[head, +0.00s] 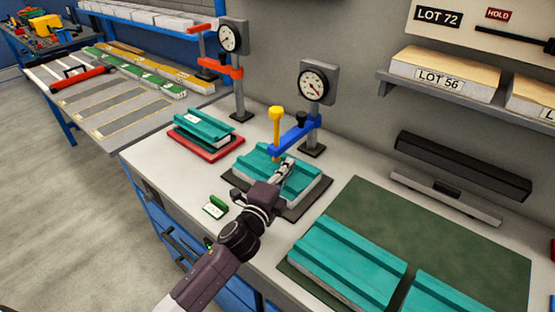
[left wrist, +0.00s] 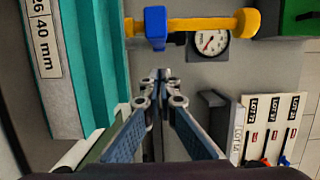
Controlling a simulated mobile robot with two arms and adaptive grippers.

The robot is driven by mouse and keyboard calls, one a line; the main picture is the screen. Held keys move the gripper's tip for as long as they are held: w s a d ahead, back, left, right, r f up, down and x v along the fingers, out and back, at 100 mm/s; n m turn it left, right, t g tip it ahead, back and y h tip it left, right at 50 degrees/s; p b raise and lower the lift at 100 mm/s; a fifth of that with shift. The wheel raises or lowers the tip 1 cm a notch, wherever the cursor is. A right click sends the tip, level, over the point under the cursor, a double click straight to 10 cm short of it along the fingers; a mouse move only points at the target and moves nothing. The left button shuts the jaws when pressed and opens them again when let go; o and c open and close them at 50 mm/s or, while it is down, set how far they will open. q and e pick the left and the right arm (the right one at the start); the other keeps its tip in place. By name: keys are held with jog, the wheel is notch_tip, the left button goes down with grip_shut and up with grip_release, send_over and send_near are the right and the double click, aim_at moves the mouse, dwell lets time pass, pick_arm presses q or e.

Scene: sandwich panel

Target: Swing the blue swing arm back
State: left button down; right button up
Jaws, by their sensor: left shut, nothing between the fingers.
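The blue swing arm (head: 292,138) reaches out from the post of the right gauge stand over a teal sandwich panel (head: 254,161). A yellow post with a wide head (head: 276,117) stands upright through its outer end. My left gripper (head: 288,165) is over this panel, just below the arm, with its fingers together and empty. In the left wrist view, the closed fingertips (left wrist: 160,76) point toward the blue arm end (left wrist: 155,28) and the yellow post (left wrist: 205,26); a gap shows between them. My right gripper is not in view.
A dial gauge (head: 313,84) tops the stand behind the arm. A second stand with a red arm (head: 222,65) is left, near a panel on a red mat (head: 207,146). A green-handled block (head: 215,207) lies in front. More teal panels (head: 345,262) lie right on a green mat.

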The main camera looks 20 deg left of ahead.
pick_arm(q)
jog(key=shift+w+a+p, duration=0.15)
jog(key=shift+w+a, duration=0.1)
jog(key=shift+a, duration=0.6)
jog(key=shift+w+a+p, duration=0.15)
jog(key=shift+w+a, duration=0.05)
jog(key=shift+a, duration=0.65)
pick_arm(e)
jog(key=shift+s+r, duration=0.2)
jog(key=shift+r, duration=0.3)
pick_arm(q)
jog(key=shift+a, duration=0.15)
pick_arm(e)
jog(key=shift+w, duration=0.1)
